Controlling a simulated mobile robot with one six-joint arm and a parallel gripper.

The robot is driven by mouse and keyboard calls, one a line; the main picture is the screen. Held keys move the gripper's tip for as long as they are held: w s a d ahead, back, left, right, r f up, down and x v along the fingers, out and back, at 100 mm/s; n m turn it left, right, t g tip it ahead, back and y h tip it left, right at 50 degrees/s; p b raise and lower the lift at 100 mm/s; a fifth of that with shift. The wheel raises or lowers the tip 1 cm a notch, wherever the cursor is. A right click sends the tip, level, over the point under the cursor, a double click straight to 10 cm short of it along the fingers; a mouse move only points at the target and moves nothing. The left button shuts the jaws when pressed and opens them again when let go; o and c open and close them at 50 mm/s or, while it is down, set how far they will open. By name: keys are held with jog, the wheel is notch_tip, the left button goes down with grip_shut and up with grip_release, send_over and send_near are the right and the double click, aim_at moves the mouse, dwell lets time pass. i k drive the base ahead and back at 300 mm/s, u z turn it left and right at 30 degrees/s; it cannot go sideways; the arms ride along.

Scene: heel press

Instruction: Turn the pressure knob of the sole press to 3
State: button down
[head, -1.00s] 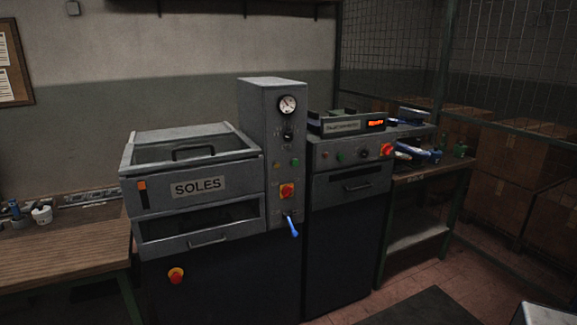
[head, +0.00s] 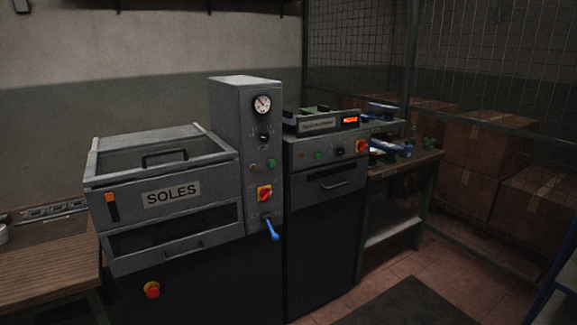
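The sole press (head: 160,222) is a grey machine with a "SOLES" label, left of centre in the head view. Its upright control column (head: 230,130) carries a round white gauge (head: 262,103) at the top. Below the gauge is a small black knob (head: 264,138), which appears to be the pressure knob. Its scale marks are too small to read. My gripper is not in view.
A second machine (head: 325,190) with a lit red display (head: 350,120) stands directly right of the press. A wooden bench (head: 45,270) is at the left. Cardboard boxes (head: 480,160) sit behind a wire mesh at the right. A dark mat (head: 405,305) lies on the floor.

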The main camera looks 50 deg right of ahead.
aim_at(264, 136)
jog(key=u, duration=1.3)
jog(key=k, duration=0.1)
jog(key=z, duration=2.6)
jog(key=k, duration=0.9)
jog(key=u, duration=0.2)
jog(key=i, duration=0.7)
jog(key=z, duration=0.05)
